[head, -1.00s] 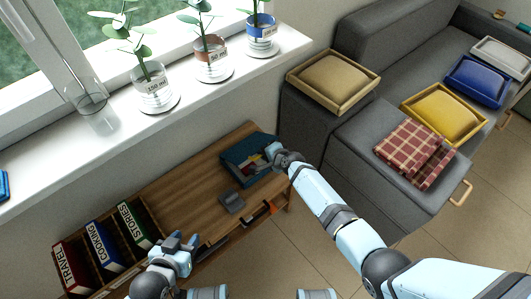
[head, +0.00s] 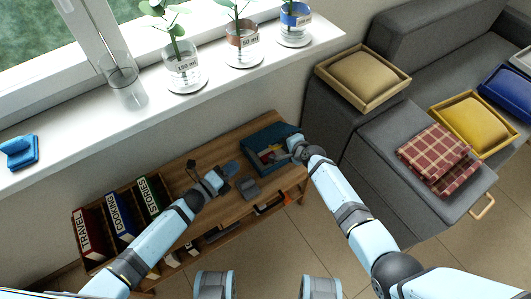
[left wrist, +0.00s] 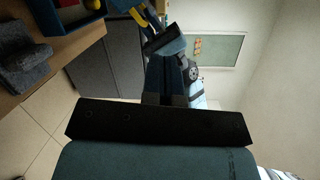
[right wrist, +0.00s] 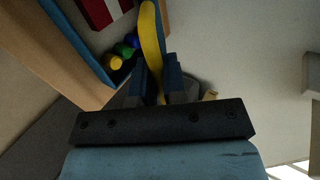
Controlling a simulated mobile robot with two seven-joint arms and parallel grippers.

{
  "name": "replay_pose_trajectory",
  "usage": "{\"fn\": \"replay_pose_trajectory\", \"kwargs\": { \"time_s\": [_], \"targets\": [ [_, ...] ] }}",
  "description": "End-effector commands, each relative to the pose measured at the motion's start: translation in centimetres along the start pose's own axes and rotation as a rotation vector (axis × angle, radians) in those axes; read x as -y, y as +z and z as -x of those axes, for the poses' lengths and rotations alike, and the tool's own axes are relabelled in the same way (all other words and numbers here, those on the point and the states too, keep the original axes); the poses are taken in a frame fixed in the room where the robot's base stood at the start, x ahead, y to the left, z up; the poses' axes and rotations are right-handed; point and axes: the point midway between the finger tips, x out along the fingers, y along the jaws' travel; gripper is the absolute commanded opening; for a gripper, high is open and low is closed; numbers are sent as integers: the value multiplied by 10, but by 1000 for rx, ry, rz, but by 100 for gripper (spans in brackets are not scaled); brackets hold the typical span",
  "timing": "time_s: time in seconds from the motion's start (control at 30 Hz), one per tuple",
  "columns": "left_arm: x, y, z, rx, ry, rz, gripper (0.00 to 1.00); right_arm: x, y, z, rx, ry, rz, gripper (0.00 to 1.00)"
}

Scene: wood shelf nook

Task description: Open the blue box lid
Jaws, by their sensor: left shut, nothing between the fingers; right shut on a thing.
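The blue box (head: 254,138) stands at the right end of the wooden shelf.
A grey block (head: 250,188) lies on the shelf in front of the box and also shows in the left wrist view (left wrist: 28,72). A windowsill (head: 215,92) with potted plants runs behind. A grey sofa (head: 375,140) stands right.

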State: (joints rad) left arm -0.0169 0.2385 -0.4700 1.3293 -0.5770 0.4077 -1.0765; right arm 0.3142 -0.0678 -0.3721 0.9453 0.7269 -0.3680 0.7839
Motion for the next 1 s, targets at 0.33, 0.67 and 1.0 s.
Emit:
{"fn": "replay_pose_trajectory", "kwargs": {
  "time_s": [0.33, 0.67, 1.0],
  "targets": [
    [-58, 0, -14, -325, -114, -661, 0, 0, 0, 0, -1, 0, -1, 0],
    [-62, -12, -44, -354, -134, -716, 0, 0, 0, 0, -1, 0, -1, 0],
    [-62, -38, -110, -354, -132, -712, 0, 0, 0, 0, -1, 0, -1, 0]
  ]
}}
